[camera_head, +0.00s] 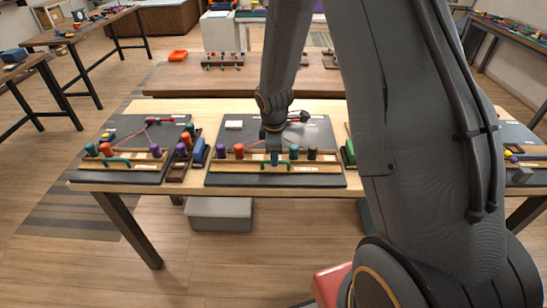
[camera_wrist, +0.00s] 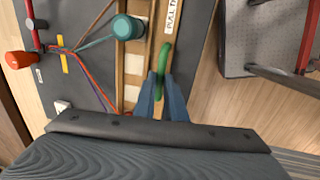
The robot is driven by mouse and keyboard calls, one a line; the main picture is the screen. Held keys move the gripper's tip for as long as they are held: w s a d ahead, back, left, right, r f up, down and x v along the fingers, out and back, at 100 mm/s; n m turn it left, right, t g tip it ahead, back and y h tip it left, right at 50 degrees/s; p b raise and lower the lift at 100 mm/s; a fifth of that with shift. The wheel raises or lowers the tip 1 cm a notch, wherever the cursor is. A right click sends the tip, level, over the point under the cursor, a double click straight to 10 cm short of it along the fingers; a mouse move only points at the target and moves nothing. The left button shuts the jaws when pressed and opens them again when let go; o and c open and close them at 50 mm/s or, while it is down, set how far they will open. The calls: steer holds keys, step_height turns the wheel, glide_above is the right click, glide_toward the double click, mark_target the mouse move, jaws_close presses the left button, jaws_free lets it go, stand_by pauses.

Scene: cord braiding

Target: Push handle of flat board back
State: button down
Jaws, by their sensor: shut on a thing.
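The flat board (camera_head: 225,142) is a dark grey panel on the middle of the table. A green handle (camera_head: 262,165) stands on the wooden bar along its front edge. In the wrist view the green handle (camera_wrist: 164,60) is a thin arch beside the wooden rails (camera_wrist: 135,68). My gripper (camera_head: 274,157) points down at the handle from above. In the wrist view the blue-grey fingers of my gripper (camera_wrist: 160,82) are shut around the handle's near end, which they partly hide.
Several cords run over the board. A grey box (camera_head: 222,213) is under the table.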

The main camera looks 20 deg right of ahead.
steer(key=shift+w+r, duration=0.1)
steer(key=shift+w, duration=0.15)
steer(key=c, duration=1.8)
jaws_free()
steer(key=shift+d, duration=0.1)
steer(key=shift+s+a+r+b, duration=0.1)
steer(key=shift+s+r+b, duration=0.2)
steer(key=shift+r, duration=0.95)
steer(key=shift+s+a+r+b, duration=0.1)
steer(key=shift+s+r+b, duration=0.15)
steer(key=shift+r, duration=1.05)
steer(key=shift+s+a+r+b, duration=0.1)
steer(key=shift+s+r+b, duration=0.15)
steer(key=shift+r, duration=1)
steer(key=s+m+b, duration=0.1)
steer(key=s+m, duration=0.3)
steer(key=s, duration=0.2)
steer(key=s+r+m+b, duration=0.1)
steer(key=s+m, duration=0.4)
steer(key=s+r+m+b, duration=0.1)
steer(key=s+m, duration=0.4)
steer(key=s, duration=0.1)
steer(key=shift+s+a+r+g+y, duration=0.2)
steer(key=shift+s+a+g+y, duration=0.1)
steer(key=shift+s+y, duration=0.1)
